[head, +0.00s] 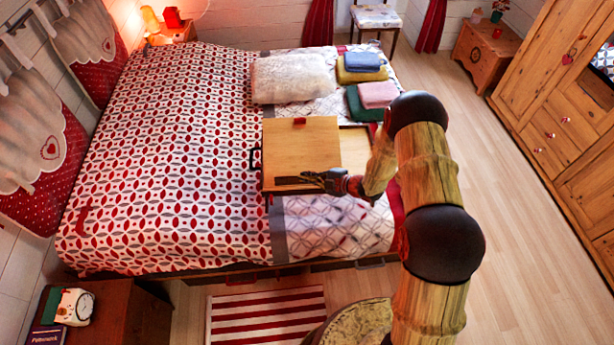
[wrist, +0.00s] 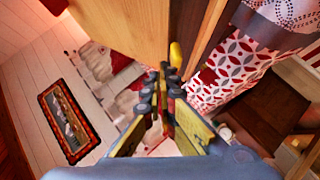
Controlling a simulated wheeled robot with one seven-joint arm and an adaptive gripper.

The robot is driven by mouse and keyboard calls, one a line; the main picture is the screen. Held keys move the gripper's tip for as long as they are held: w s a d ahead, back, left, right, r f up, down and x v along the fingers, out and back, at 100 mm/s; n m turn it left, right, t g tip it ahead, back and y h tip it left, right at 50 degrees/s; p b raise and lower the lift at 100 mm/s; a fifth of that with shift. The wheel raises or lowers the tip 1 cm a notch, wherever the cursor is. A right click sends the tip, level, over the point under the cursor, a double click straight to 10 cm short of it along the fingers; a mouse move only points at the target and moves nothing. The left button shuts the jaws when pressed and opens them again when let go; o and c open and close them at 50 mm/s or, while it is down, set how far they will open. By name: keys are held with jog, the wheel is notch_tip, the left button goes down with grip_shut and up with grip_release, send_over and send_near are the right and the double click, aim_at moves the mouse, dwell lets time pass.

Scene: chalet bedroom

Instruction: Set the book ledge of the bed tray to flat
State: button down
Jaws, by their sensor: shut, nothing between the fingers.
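The bed tray (head: 355,152) is a light wooden tray on the bed. Its book ledge (head: 300,150) is a wooden board with a small red tab on its far edge, covering the tray's left part. In the wrist view the ledge (wrist: 130,22) seems to stand at an angle, with a gap between it and a darker wooden edge. My gripper (head: 282,181) is shut and empty at the ledge's near edge in the head view. In the wrist view its fingertips (wrist: 168,72) are just below the panel, close to a small yellow part; I cannot tell whether they touch.
The patterned bed (head: 180,150) surrounds the tray. A fluffy pillow (head: 290,78) and folded cloths (head: 375,95) lie beyond it. A nightstand (head: 110,310) with a clock stands at the near left. The wooden floor (head: 530,250) at the right is clear.

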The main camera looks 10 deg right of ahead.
jog(key=shift+r+p, duration=0.65)
jog(key=shift+r, duration=0.15)
